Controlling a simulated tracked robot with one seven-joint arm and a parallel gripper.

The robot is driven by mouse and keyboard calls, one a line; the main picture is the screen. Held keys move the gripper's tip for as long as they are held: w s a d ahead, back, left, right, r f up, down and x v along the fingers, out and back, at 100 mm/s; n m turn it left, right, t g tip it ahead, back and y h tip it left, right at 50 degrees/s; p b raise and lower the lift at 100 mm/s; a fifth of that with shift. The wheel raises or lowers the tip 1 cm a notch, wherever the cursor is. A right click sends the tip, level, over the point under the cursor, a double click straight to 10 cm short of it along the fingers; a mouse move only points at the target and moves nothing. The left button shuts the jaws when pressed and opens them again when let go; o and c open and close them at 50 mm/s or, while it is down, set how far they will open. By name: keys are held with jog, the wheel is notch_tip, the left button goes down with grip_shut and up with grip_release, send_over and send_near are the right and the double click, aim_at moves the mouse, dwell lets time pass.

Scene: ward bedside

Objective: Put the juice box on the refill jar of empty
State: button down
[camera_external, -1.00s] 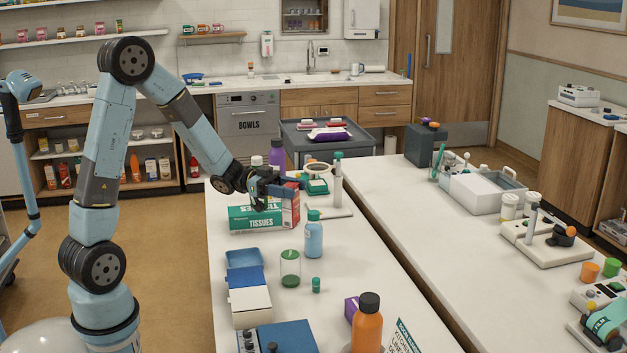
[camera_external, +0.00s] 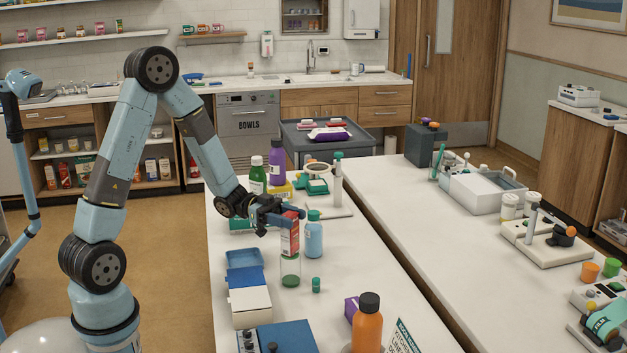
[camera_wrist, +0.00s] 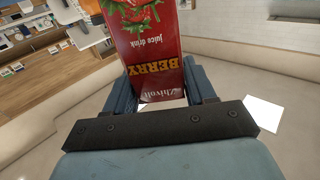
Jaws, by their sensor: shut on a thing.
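The red juice box (camera_external: 290,236) is upright in my gripper (camera_external: 287,214), above the white table. In the wrist view the juice box (camera_wrist: 157,52) reads "BERRY" and sits between the two fingers of my gripper (camera_wrist: 162,84). The clear refill jar (camera_external: 290,272), with green at its bottom, stands on the table. In the external view the box's lower end meets the jar's top edge. I cannot tell whether they touch or the box is still apart above it.
A blue bottle (camera_external: 314,238) stands close right of the box. A small green-capped vial (camera_external: 316,285) is right of the jar. Blue trays (camera_external: 244,259) and a white box (camera_external: 250,306) lie to the left.

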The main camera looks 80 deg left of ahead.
jog(key=shift+f, duration=0.1)
jog(key=shift+c, duration=1.9)
grip_release()
